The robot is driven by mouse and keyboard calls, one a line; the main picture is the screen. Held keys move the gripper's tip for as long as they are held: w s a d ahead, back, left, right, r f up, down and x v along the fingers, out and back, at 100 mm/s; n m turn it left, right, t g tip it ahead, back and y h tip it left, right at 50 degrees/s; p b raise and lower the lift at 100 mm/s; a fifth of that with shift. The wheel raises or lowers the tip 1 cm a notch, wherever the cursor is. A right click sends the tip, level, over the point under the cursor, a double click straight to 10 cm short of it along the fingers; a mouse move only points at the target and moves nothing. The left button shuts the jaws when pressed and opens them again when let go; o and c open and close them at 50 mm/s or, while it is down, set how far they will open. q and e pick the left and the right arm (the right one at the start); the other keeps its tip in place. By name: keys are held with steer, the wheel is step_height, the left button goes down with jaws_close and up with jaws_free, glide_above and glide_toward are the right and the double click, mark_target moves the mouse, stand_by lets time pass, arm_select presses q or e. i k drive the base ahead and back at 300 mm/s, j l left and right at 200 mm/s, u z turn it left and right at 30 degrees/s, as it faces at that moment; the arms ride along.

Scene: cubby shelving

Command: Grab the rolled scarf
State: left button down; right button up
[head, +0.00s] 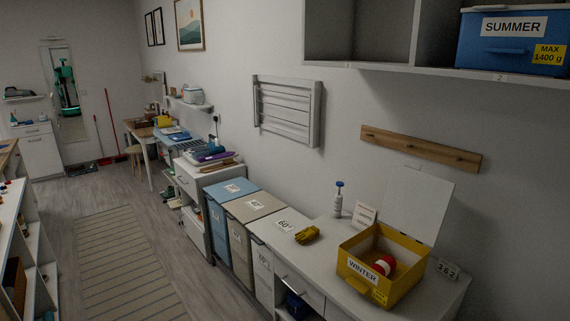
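A small red and white rounded item (384,265), which looks like the rolled scarf, lies inside the open yellow box labelled WINTER (409,279). The box stands on the white counter at the lower right, with its pale lid raised at the back. The front wall hides the lower part of the item. The rest of the box's inside is shadowed, and I cannot make out other contents. Neither of my grippers is in view.
Yellow gloves (307,235), a pump bottle (338,198) and a small card (364,214) are left of the box. A display reading 262 (446,268) is at its right. A blue SUMMER box (513,57) sits on the shelf above. The striped rug (125,265) area is clear.

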mark_target(387, 264)
steer(key=z, duration=0.85)
